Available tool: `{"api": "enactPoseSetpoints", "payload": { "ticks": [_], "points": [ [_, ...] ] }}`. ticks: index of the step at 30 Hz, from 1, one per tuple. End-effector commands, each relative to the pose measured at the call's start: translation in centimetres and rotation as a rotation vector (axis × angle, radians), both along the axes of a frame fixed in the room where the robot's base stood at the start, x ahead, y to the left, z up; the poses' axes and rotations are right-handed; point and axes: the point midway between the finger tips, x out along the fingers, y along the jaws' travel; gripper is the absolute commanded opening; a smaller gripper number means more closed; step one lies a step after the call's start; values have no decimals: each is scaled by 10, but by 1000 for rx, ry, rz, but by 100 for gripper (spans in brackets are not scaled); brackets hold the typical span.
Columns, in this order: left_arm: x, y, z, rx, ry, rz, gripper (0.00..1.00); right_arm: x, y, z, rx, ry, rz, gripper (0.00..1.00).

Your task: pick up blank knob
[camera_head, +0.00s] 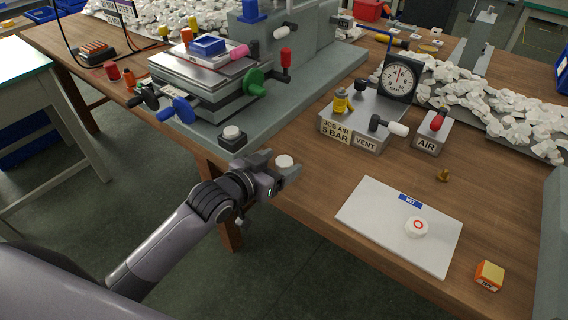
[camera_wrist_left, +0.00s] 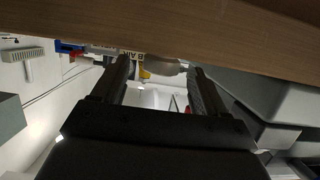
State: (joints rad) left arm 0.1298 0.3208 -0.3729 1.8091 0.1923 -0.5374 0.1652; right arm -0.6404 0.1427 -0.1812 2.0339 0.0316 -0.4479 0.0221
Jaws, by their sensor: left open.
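A plain white knob (camera_head: 285,161) shows at the front edge of the bench in the head view, right at the fingers of my left gripper (camera_head: 282,172). The gripper is open, and the frames do not show whether its fingers touch the knob. In the left wrist view the two dark fingers (camera_wrist_left: 162,85) stand apart, with the wooden bench edge (camera_wrist_left: 180,25) across the top. A pale rounded shape shows beyond them; I cannot tell what it is. Another white knob (camera_head: 232,132) sits on a dark block. My right gripper is not in view.
The pad printer (camera_head: 214,85) stands behind on a grey base. A gauge box (camera_head: 365,120) and an AIR box (camera_head: 431,132) stand to the right. A white WET board (camera_head: 380,225) holds a knob with a red ring (camera_head: 416,226). An orange block (camera_head: 489,275) lies near the front edge.

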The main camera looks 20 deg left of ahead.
Motion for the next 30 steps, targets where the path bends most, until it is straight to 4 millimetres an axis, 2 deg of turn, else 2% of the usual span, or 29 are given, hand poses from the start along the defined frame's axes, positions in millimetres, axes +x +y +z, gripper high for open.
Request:
{"api": "enactPoseSetpoints", "payload": {
  "ticks": [2, 7, 17, 22, 26, 30],
  "points": [
    [0, 0, 0, 0, 0, 0, 70, 1, 0, 0, -2, -2, 0, 43],
    [0, 0, 0, 0, 0, 0, 15, 1, -2, 0, -7, -3, 4, 43],
    [0, 0, 0, 0, 0, 0, 13, 0, -4, -2, -14, 1, 8, 43],
    [0, 0, 7, -1, -2, 0, 13, 0, -4, 0, -14, 1, 8, 43],
    [0, 0, 22, -2, -4, -1, 13, 0, -4, 3, -14, -1, 7, 43],
    [0, 0, 51, -1, -6, -1, 13, 0, -3, 8, -14, -4, 4, 43]
  ]
}}
